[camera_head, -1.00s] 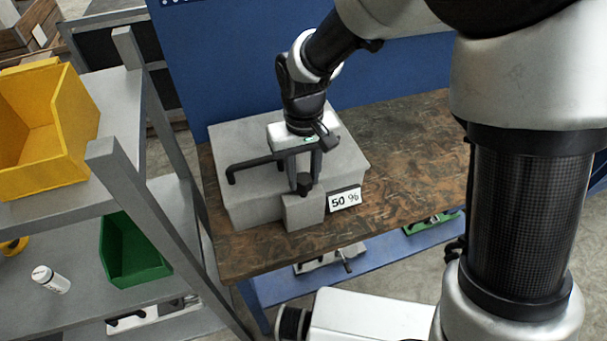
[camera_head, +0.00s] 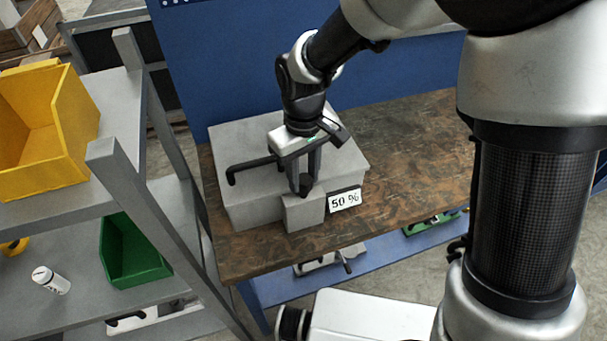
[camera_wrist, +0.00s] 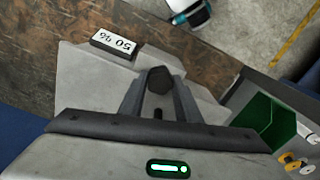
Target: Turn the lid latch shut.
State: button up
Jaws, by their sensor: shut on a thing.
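A grey box (camera_head: 245,137) sits on the wooden bench top, with a black bar handle (camera_head: 250,165) along its left part. On its front block (camera_head: 304,212) stands a small dark latch knob (camera_head: 306,188). My gripper (camera_head: 306,183) comes down from above and is shut on this knob. In the wrist view the dark faceted knob (camera_wrist: 158,78) sits between the two finger ends (camera_wrist: 158,92). The fingers hide part of the knob.
The wooden bench (camera_head: 420,165) is clear to the right of the box. A blue panel (camera_head: 230,60) stands behind it.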

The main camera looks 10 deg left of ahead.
aim_at(307, 179)
jog(key=o, duration=1.1)
jog(key=shift+c, duration=0.2)
jog(key=shift+r, duration=0.1)
notch_tip(307, 179, up, 17)
jog(key=shift+r, duration=0.15)
jog(key=s+d+r+m+t, duration=0.1)
jog(key=s+d+m, duration=0.3)
jog(key=d, duration=0.8)
jog(key=s+d+r+m+t, duration=0.2)
jog(key=s+d+m+t, duration=0.2)
jog(key=s+d, duration=0.3)
jog(key=d+m, duration=0.1)
jog(key=d, duration=0.4)
jog(key=shift+r+t+p, duration=0.3)
jog(key=shift+p, duration=0.1)
